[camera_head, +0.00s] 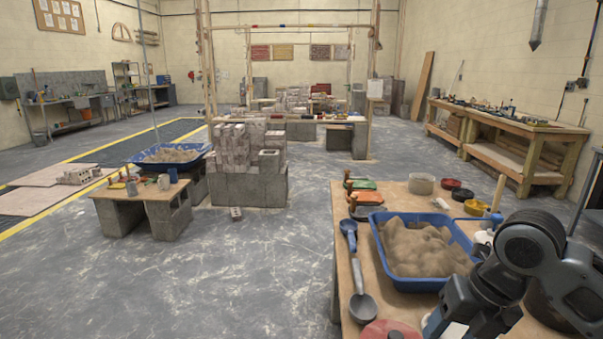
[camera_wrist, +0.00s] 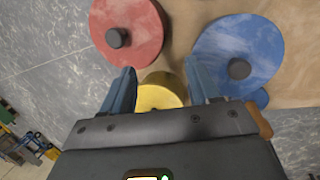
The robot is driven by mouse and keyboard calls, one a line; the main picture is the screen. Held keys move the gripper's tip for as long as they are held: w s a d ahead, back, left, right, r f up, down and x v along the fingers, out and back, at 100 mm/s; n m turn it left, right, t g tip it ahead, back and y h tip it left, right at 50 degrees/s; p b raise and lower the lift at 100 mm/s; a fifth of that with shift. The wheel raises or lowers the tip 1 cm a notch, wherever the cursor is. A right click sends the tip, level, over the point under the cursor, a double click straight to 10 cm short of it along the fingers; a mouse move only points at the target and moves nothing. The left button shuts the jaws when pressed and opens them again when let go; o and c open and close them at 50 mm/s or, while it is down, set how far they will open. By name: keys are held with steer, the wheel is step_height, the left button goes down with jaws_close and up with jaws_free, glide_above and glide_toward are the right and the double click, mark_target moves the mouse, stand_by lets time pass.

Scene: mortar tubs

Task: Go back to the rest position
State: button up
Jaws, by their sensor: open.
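My gripper (camera_wrist: 160,92) shows in the wrist view with its two blue fingers spread apart. Nothing is held between them. A yellow round thing (camera_wrist: 159,93) lies beyond and between the fingers; I cannot tell how far below them it is. A red disc with a dark knob (camera_wrist: 140,30) lies up and to the left, and a blue disc with a dark knob (camera_wrist: 225,45) to the right. In the head view my dark arm is folded at the lower right, over the near table's right side, and the fingertips are hard to make out.
The near table (camera_head: 345,265) holds a blue tub of sand (camera_head: 425,285), a large ladle (camera_head: 358,275), a red lid (camera_head: 390,331) and several small containers. Block stacks (camera_head: 250,185) and a small bench (camera_head: 140,197) stand farther left.

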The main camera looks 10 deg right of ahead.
steer(key=w+a+r+m+t+y, duration=0.1)
steer(key=a+r+m+t+y, duration=0.15)
steer(key=a+m, duration=0.4)
steer(key=a+r+m+t+y, duration=0.15)
steer(key=a+m+t, duration=0.25)
steer(key=a, duration=0.6)
steer(key=w+a+r+m+t+y, duration=0.1)
steer(key=a+r+m+t+y, duration=0.1)
steer(key=a+m+t, duration=0.35)
steer(key=s+d+f+m+h, duration=0.2)
steer(key=s+f+m+h, duration=0.15)
steer(key=s+m, duration=0.5)
steer(key=s+d+f+m+h, duration=0.25)
steer(key=s+f+m, duration=0.3)
steer(key=s, duration=0.65)
steer(key=s+d+r+m+h, duration=0.1)
steer(key=s+d, duration=0.3)
steer(key=s, duration=0.4)
steer(key=s+d+r+m+h, duration=0.1)
steer(key=s+d, duration=0.3)
steer(key=s, duration=0.4)
steer(key=shift+s+d+r+t, duration=0.25)
steer(key=shift+d+r+t, duration=0.15)
steer(key=shift+r, duration=0.25)
